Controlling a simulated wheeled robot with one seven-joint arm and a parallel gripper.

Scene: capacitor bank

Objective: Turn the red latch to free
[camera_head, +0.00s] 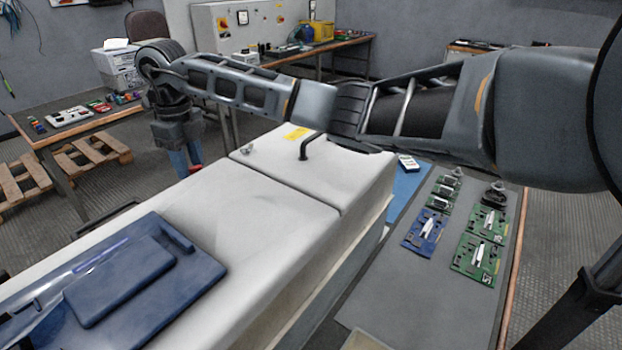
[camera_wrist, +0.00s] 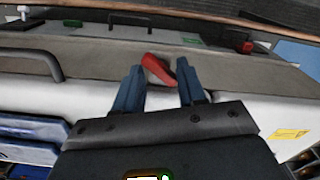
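The red latch (camera_wrist: 157,70) shows in the wrist view on the side of the white cabinet, slanting down to the right. My gripper (camera_wrist: 160,72) has two blue fingers spread apart, one on each side of the latch. The latch lies across the gap near the fingertips; I cannot tell whether either finger touches it. In the head view my gripper (camera_head: 186,168) points down beyond the far side of the white cabinet (camera_head: 250,215).
A dark handle (camera_head: 307,147) and a yellow label (camera_head: 297,133) are on the cabinet top. A blue case (camera_head: 135,270) lies on the near part. A grey bench with circuit boards (camera_head: 478,250) stands at right. A wooden table (camera_head: 75,125) and pallets (camera_head: 90,155) are at left.

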